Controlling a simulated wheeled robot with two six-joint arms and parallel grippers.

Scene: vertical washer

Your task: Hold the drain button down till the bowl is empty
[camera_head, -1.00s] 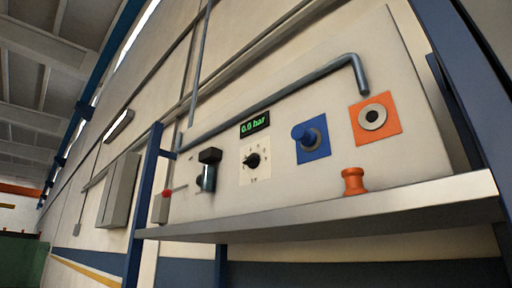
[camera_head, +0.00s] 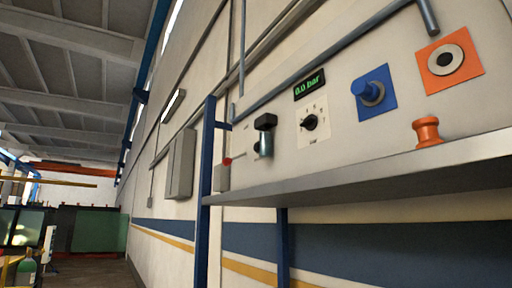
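A small unit with a black cap (camera_head: 265,121) and a clear-looking grey bowl (camera_head: 266,144) under it is mounted on the pale wall panel, left of the dial. How much liquid the bowl holds is too small to tell. I cannot make out a drain button for certain; a dark round part (camera_head: 255,147) sits beside the bowl. A red-tipped part (camera_head: 227,161) is further left. The green display (camera_head: 309,85) above the dial reads about 0.0 bar. Neither of my grippers is in view.
An orange spool-shaped piece (camera_head: 427,132) stands on the metal shelf (camera_head: 350,176). A blue post (camera_head: 205,170) stands at left.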

